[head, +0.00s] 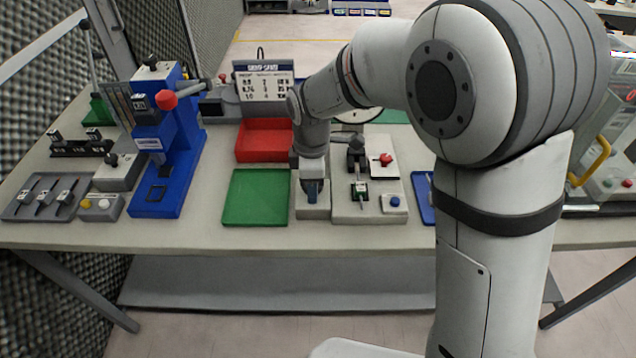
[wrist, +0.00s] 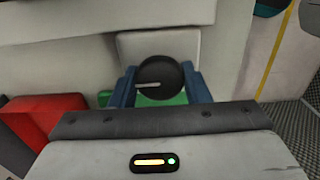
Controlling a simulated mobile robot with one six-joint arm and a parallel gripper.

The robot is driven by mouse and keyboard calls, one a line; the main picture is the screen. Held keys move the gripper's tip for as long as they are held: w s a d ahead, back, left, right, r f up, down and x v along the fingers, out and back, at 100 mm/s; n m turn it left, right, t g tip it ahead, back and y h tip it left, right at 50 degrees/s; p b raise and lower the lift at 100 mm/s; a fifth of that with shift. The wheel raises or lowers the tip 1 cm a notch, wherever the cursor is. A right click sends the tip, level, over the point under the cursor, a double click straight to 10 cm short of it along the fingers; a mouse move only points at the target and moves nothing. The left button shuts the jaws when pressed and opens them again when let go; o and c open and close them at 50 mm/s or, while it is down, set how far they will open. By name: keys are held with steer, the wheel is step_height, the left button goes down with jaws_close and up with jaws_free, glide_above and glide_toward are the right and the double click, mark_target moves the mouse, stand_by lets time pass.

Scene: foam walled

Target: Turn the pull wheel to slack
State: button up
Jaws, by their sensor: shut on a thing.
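The pull wheel is a round black knob (wrist: 168,72) with a pale pointer line, seen in the wrist view. The line points left. My gripper (head: 313,190) reaches straight down over a light grey block (head: 312,211) on the bench. In the wrist view its two blue fingers stand on either side of the knob, shut on it. In the head view the knob is hidden behind my fingers. I see no marking for slack.
A green tray (head: 256,218) lies just left of the block, with a red bin (head: 265,154) behind it. A light fixture plate (head: 350,214) with a red knob (head: 386,159) and a blue button (head: 394,201) stands close on the right. A blue press (head: 165,145) stands farther left.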

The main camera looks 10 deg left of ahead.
steer(key=shift+w+r, duration=0.15)
steer(key=shift+w, duration=0.05)
steer(key=o, duration=0.8)
steer(key=shift+w+d, duration=0.1)
steer(key=shift+o, duration=0.8)
step_height(320, 180, up, 8)
steer(key=shift+f, duration=0.2)
steer(key=shift+d, duration=0.1)
